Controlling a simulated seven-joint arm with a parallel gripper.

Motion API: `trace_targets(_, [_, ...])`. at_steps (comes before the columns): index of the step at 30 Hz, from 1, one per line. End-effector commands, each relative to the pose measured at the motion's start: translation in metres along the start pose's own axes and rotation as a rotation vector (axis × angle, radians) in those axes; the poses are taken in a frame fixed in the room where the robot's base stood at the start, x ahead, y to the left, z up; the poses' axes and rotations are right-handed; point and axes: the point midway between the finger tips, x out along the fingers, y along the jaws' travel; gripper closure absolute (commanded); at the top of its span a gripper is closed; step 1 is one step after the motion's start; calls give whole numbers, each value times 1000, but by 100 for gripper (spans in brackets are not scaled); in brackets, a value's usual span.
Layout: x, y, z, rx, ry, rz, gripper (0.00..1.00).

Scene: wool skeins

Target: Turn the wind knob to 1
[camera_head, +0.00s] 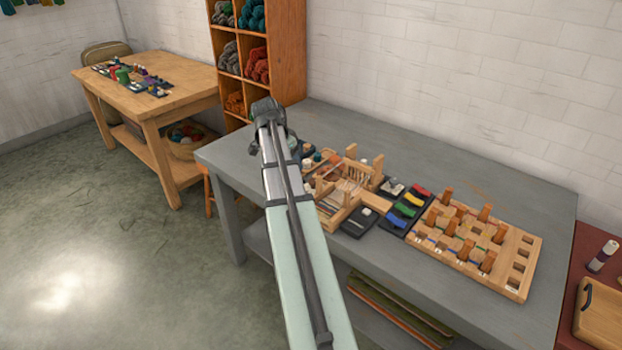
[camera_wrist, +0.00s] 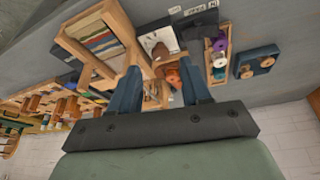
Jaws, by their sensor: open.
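My gripper (camera_wrist: 158,68) is open, its two dark blue fingers pointing at the table items in the wrist view. Nothing shows clearly between the fingertips. Which part is the wind knob I cannot tell for sure. Beyond the fingertips, a white plate (camera_wrist: 158,42) carries a small dark part. A dark panel (camera_wrist: 201,20) has small labels above it, upside down and too small to read. To the right, a dark blue block (camera_wrist: 255,66) bears round wooden knobs. In the head view my arm hides much of this area and the fingers.
A wooden loom frame (camera_head: 348,185) stands on the grey table (camera_head: 400,140). A dark board with coloured pieces (camera_head: 405,208) and a pegged wooden board (camera_head: 470,245) lie to its right. Purple and white spools (camera_wrist: 220,50) sit in a wooden rack near my fingers.

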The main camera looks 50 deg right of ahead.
Motion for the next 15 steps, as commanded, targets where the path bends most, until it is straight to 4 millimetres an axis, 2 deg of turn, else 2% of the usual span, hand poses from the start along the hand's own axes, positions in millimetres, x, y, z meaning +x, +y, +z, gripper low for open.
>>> trace_targets(1, [-8, 2, -11, 23, 7, -5, 53])
trace_targets(3, [-15, 4, -20, 47, 14, -9, 53])
trace_targets(7, [-21, 6, -28, 68, 21, -11, 53])
trace_targets(11, [-14, 7, -29, 72, 21, -10, 53])
trace_targets(15, [4, 7, -29, 71, 21, -10, 53])
